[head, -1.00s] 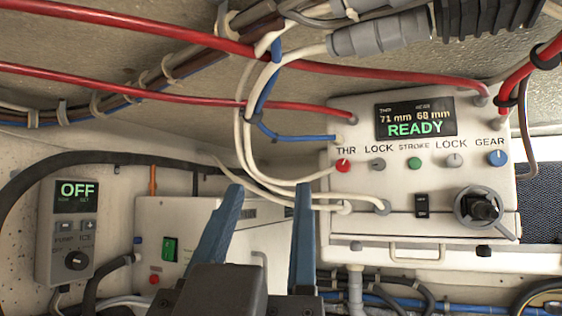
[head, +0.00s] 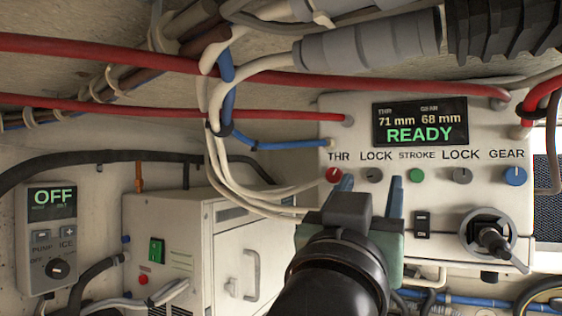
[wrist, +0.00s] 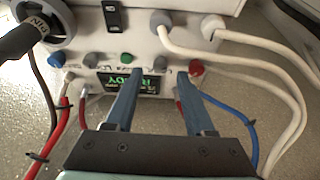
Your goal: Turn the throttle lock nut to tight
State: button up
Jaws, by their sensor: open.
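The throttle lock nut is the small grey knob (head: 374,175) under the left LOCK label, beside the red THR knob (head: 334,175). My gripper (head: 370,184) is open in front of the panel, with its two blue fingers below and to either side of the grey knob. In the wrist view, which sees the panel upside down, the gripper (wrist: 160,74) points at the same grey knob (wrist: 160,62), which shows between the fingertips. I cannot tell whether the fingers touch it. The display (head: 420,122) reads 71 mm, 68 mm and READY.
The green STROKE knob (head: 416,176), the other LOCK knob (head: 462,176) and the blue GEAR knob (head: 514,176) are to the right. A rotary lever (head: 488,237) sits below them. White cables (head: 262,200) hang to the left, and red hoses (head: 200,60) cross above.

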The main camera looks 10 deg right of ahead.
jog(key=shift+x, duration=1)
jog(key=shift+f, duration=0.1)
grip_shut()
